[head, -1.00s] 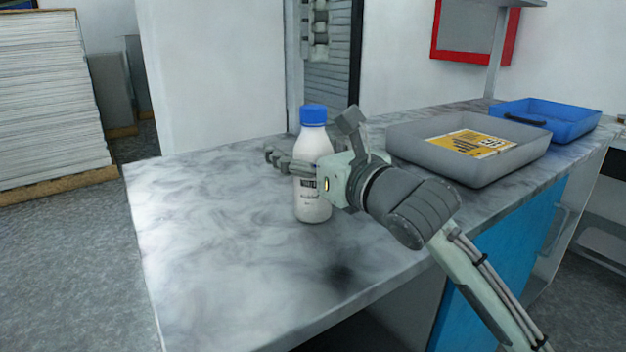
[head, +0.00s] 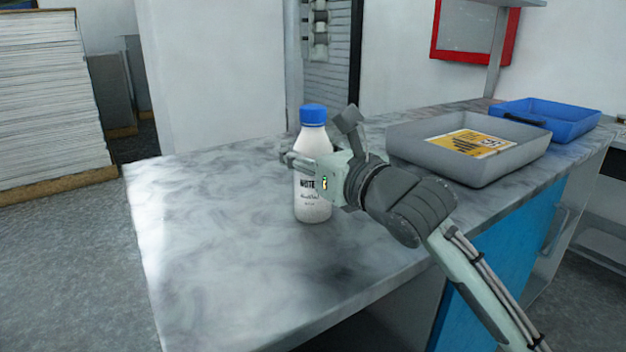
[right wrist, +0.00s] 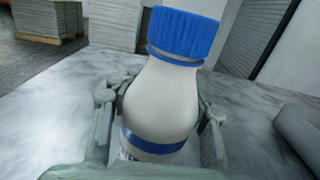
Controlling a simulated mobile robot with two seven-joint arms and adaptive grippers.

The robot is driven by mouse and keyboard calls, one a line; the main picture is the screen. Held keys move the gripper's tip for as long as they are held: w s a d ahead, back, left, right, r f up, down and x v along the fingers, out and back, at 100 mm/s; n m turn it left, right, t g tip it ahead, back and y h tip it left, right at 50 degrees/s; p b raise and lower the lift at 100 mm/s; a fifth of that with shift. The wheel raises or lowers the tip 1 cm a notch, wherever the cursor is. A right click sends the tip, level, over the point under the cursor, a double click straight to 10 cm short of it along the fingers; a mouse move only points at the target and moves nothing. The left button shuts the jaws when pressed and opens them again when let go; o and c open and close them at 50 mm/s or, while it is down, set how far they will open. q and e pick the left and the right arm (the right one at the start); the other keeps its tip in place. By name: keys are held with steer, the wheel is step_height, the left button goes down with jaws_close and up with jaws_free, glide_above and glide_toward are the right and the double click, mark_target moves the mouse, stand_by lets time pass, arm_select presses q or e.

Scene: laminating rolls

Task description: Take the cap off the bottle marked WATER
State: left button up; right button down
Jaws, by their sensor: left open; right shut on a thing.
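A white bottle (head: 312,208) with a blue cap (head: 313,114) stands upright on the marbled counter. Its dark label lettering is partly covered by my right gripper and only partly legible. My right gripper (head: 303,163) is shut around the bottle's body, below the shoulder. In the right wrist view the bottle (right wrist: 162,105) sits between the two fingers, with the ribbed cap (right wrist: 184,33) on its neck above them.
The counter (head: 220,250) is clear left of and in front of the bottle. A grey tray (head: 480,170) with a yellow sign stands at right, behind my right arm. A blue tray (head: 570,122) lies beyond it. A paper stack (head: 45,95) stands at far left.

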mark_target(313, 107)
stand_by(0.4)
arm_select(q)
steer(key=m, duration=1.1)
steer(key=shift+m, duration=0.4)
steer(key=m, duration=0.4)
steer(key=shift+m, duration=0.4)
steer(key=m, duration=0.5)
steer(key=shift+f+m, duration=0.5)
steer(key=shift+f, duration=3.5)
steer(key=shift+c, duration=0.6)
